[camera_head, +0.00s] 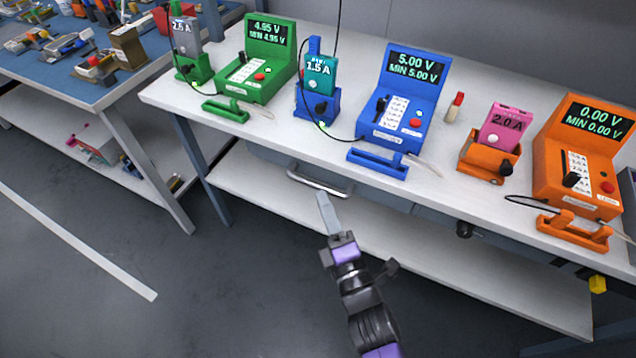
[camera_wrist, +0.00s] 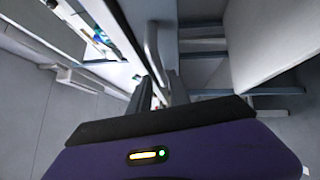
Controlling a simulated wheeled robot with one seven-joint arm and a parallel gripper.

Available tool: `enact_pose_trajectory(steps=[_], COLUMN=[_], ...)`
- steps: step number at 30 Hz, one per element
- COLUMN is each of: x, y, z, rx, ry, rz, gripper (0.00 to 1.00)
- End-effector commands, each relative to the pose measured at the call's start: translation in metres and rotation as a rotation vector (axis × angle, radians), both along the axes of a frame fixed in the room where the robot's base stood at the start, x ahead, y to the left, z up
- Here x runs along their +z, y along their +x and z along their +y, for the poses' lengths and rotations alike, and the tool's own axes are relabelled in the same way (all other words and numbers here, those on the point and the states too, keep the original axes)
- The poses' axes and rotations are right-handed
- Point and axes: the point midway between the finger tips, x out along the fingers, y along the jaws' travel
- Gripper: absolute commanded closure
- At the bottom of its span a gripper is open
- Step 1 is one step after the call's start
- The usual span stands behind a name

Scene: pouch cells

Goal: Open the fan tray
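A grey drawer front (camera_head: 275,158) with a pale bar handle (camera_head: 318,183) sits under the white table's front edge. It looks shut and is the only tray-like thing with a handle that I can make out; I see no label naming it a fan tray. My gripper (camera_head: 324,200) is just below the handle in the head view. In the wrist view the handle (camera_wrist: 152,48) runs down toward the gap between my two dark fingertips (camera_wrist: 159,85). The fingers are apart. I cannot tell whether they touch the bar.
The white tabletop (camera_head: 290,115) carries green, blue and orange testers with holders and cables. A lower white shelf (camera_head: 270,195) runs below the drawer. A blue-topped table (camera_head: 100,90) with loose parts stands at the left. The grey floor in front is mostly clear.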

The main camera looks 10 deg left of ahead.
Motion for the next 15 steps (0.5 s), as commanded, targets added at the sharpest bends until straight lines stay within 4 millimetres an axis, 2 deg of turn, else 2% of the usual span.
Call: enact_pose_trajectory(steps=[7, 15], x=[0.005, 0.007], y=[0.034, 0.049], z=[0.017, 0.024], rx=[0.001, 0.000], ry=[0.002, 0.001], rz=[-0.001, 0.003], gripper=[0.77, 0.77])
